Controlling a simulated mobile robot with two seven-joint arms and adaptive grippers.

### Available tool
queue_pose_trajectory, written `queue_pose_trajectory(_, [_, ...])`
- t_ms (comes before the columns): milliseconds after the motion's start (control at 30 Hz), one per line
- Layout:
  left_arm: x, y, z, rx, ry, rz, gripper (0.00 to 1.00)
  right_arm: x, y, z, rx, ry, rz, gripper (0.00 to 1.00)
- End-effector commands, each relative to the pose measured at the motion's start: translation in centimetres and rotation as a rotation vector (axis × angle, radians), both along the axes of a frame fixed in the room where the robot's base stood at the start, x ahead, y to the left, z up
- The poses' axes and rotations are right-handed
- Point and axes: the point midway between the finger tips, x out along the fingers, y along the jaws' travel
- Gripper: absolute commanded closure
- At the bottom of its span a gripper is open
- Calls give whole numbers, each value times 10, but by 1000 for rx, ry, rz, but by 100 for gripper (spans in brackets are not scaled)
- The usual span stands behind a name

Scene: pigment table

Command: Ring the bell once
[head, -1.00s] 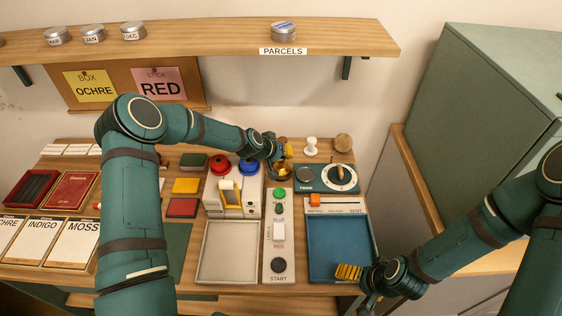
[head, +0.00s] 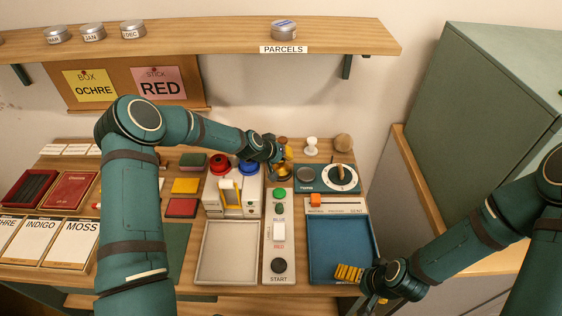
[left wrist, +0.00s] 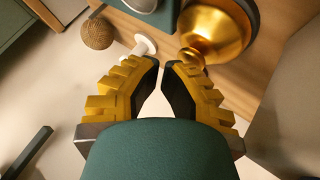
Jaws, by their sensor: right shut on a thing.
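The bell is a shiny gold dome (left wrist: 215,32) on a dark base in the left wrist view, with a small knob on it. In the head view its gold part (head: 284,171) is partly hidden by my left gripper (head: 287,154). The left fingertips (left wrist: 161,64) are close together with a narrow gap, right beside the bell's knob; I cannot tell whether they touch it. No object shows between them. My right gripper (head: 350,272) is shut at the front right of the blue tray (head: 338,235); what it holds is not clear.
A white knobbed piece (head: 311,145) and a round brown ball (head: 342,143) stand behind the dial panel (head: 312,178). A button panel (head: 268,248) and a pale tray (head: 227,252) lie in front. A green cabinet (head: 470,100) bounds the right.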

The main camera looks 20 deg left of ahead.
Motion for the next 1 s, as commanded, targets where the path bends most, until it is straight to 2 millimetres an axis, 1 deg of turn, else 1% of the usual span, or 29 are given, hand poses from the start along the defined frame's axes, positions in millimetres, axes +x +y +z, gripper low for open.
queue_pose_trajectory(33, [0, 0, -2, 0, 1, -1, 100, -3, -1, -5, -1, 11, -7, 12])
queue_pose_trajectory(467, [0, 0, -3, 0, 2, -1, 100, -3, -2, -5, -1, 14, -10, 12])
queue_pose_trajectory(567, [0, 0, -1, 0, 1, -1, 100, -3, -2, -5, -1, 14, -10, 12])
queue_pose_trajectory(833, [1, 0, 14, 0, 0, 0, 100, -4, -2, -1, -1, 17, -10, 12])
queue_pose_trajectory(1000, [2, -1, 17, -1, 0, 1, 100, -4, -1, 0, 0, 18, -9, 12])
